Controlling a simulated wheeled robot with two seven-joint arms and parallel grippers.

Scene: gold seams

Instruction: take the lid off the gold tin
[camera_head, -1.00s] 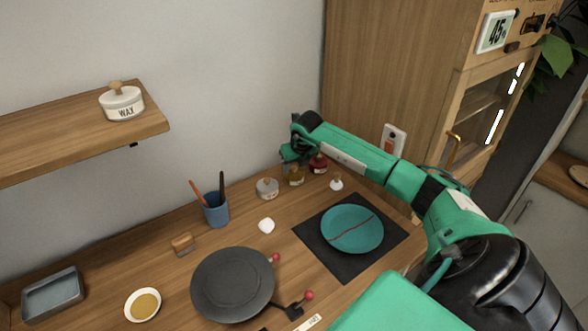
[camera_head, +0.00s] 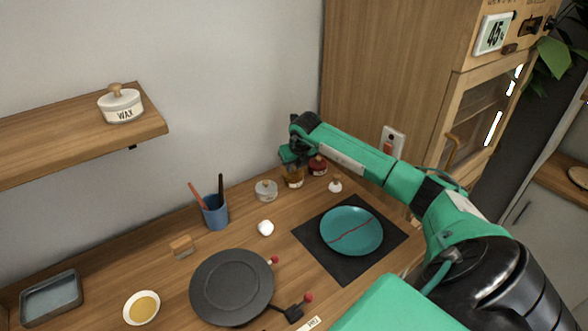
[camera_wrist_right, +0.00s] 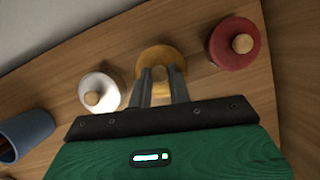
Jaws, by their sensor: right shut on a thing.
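The gold tin (camera_head: 294,181) stands on the wooden bench near the back wall, between a white tin and a red tin. My right gripper (camera_head: 291,160) is directly above it, pointing down. In the right wrist view the gold tin's lid (camera_wrist_right: 149,58) shows between and behind the fingers of my right gripper (camera_wrist_right: 161,80), which are shut on the lid's knob (camera_wrist_right: 161,73). The lid looks seated on the tin, though the gripper partly hides the join. My left gripper is not in view.
The white tin (camera_head: 265,190) and red tin (camera_head: 318,166) stand close on either side. A blue cup (camera_head: 215,213) with tools is to the left. A teal plate (camera_head: 351,231) lies on a black mat (camera_head: 345,272) in front.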

